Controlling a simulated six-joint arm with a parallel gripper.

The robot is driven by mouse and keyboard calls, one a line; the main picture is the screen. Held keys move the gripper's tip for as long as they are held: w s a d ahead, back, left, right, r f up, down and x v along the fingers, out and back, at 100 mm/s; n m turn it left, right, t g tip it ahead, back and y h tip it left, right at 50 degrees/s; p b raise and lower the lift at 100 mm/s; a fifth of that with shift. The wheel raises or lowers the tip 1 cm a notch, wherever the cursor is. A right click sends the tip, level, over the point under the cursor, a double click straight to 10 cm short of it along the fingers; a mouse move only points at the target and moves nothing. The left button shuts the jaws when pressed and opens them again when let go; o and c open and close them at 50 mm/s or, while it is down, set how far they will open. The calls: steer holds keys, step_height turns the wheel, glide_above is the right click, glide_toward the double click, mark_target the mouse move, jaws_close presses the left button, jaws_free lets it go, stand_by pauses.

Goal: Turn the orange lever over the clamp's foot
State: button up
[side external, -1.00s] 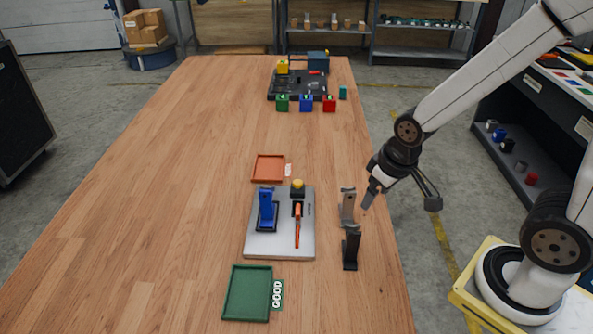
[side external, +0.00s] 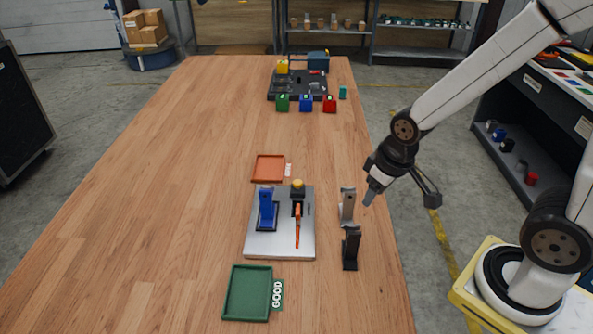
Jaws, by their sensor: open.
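The orange lever (side external: 298,228) lies on the right part of a light grey metal plate (side external: 270,248), pointing toward the near side. A black block with a yellow knob (side external: 298,186) stands at the plate's back, beyond the lever. A blue upright part (side external: 266,208) stands in a dark base on the plate's left. Which part is the clamp's foot is too small to tell. My gripper (side external: 370,198) is above the table's right edge, to the right of the plate and apart from the lever. It is open and nothing shows between its fingers.
A grey stand (side external: 347,205) and a black stand (side external: 351,248) stand between my gripper and the plate. A red tray (side external: 268,168) lies behind the plate, a green tray (side external: 247,293) in front. A black fixture with coloured blocks (side external: 300,84) is far back. The table's left is clear.

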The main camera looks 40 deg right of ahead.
steer(key=w+n, duration=0.1)
steer(key=n, duration=0.1)
steer(key=n+g, duration=0.3)
steer(key=n, duration=2.1)
glide_above(298, 208)
steer(key=shift+s+f, duration=0.1)
steer(key=shift+f, duration=0.2)
steer(key=shift+f, duration=0.1)
steer(key=shift+f, duration=3.8)
jaws_close()
